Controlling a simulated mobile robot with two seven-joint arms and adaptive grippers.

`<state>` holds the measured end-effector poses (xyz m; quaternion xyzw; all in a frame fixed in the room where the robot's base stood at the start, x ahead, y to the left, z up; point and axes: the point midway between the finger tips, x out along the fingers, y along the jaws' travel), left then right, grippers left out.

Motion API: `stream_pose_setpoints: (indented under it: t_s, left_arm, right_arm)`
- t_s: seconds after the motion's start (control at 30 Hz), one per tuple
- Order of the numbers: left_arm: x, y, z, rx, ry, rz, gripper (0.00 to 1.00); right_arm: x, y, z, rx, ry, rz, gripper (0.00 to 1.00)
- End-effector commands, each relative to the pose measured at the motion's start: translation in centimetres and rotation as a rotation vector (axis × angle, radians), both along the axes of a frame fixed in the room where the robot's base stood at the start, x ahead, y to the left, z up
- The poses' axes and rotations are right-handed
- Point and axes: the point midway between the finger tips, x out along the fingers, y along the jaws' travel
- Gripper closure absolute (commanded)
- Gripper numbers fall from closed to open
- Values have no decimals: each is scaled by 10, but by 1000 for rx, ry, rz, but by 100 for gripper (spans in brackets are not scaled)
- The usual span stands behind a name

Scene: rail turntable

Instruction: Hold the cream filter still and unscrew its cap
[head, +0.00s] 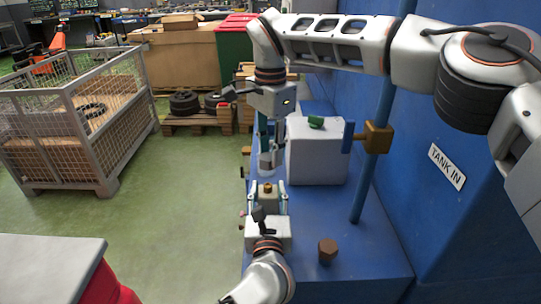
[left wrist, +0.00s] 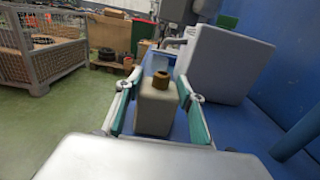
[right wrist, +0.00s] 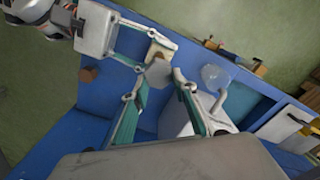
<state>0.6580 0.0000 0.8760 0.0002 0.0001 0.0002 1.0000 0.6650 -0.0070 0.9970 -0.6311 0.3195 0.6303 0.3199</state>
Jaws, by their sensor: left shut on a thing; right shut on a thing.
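The cream filter (left wrist: 156,110) stands upright between the green-padded fingers of my left gripper (head: 268,200). A brown neck-like piece (left wrist: 159,80) stands on its top and also shows in the head view (head: 267,188). My left gripper is shut on the filter. My right gripper (head: 270,150) points down above and beyond it. The right gripper is shut on a grey many-sided piece (right wrist: 158,73), which looks like the cap. This piece appears apart from the brown top in the head view. The right fingers partly hide its sides.
A pale box (head: 316,165) with a green piece (head: 316,122) on top stands behind on the blue bench (head: 300,285). A blue pipe (head: 372,165) with a brown valve block (head: 378,137) rises at right.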

Motion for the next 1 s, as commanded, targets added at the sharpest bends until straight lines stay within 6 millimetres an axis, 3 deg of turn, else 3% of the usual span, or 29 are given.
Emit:
stream_pose_setpoints:
  t_s: [0.23, 0.27, 0.3, 0.33, 0.73, 0.87, 1.0]
  left_arm:
    - [0, 0, 0, 0, 0, 0, 100]
    - [0, 0, 0, 0, 0, 0, 57]
    - [0, 0, 0, 0, 0, 0, 46]
    - [0, 0, 0, 0, 0, 0, 42]
    - [-4, 0, -1, 0, 1, -1, 42]
    - [-19, -1, -1, -2, 2, -2, 42]
    - [-47, 0, -2, -2, 3, -1, 42]
  right_arm:
    - [0, 0, 1, -1, 1, 1, 99]
    - [0, 0, 1, -1, 1, 0, 99]
    - [0, 0, 1, -1, 1, 1, 99]
    - [0, 0, 1, -1, 1, 1, 99]
    - [0, 0, 1, -1, 1, 0, 99]
    - [0, 0, 1, -1, 1, 0, 99]
    - [0, 0, 1, -1, 1, 0, 99]
